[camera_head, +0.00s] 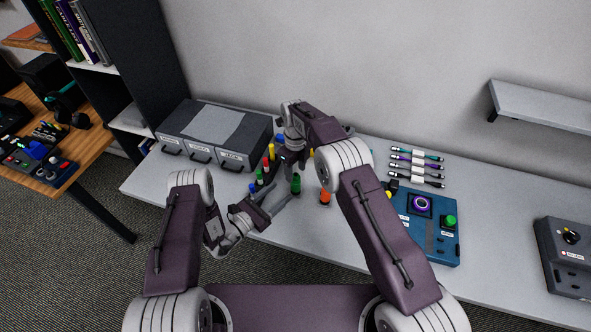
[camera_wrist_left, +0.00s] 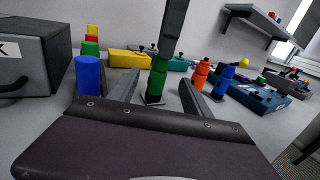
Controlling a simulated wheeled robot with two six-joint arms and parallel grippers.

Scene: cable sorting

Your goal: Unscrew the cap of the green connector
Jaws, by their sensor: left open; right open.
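A green connector (camera_head: 296,185) stands upright on the grey table near the middle, and it also shows in the left wrist view (camera_wrist_left: 157,82). Its cap cannot be told apart from its body. My left gripper (camera_head: 283,191) is open and low over the table, pointing at the connector from the left. In the left wrist view its two fingers (camera_wrist_left: 158,92) lie to either side of the connector, with no clear contact. My right gripper (camera_head: 290,158) is open, farther back; its fingertips are partly hidden. A dark upright part, probably of it, overlaps the connector's top in the wrist view.
A row of coloured connectors (camera_head: 265,161) stands left of the green one, and an orange one (camera_head: 325,198) stands to its right. A grey drawer box (camera_head: 215,133) is at the back left. A blue device (camera_head: 430,227) and several cables (camera_head: 415,168) lie to the right.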

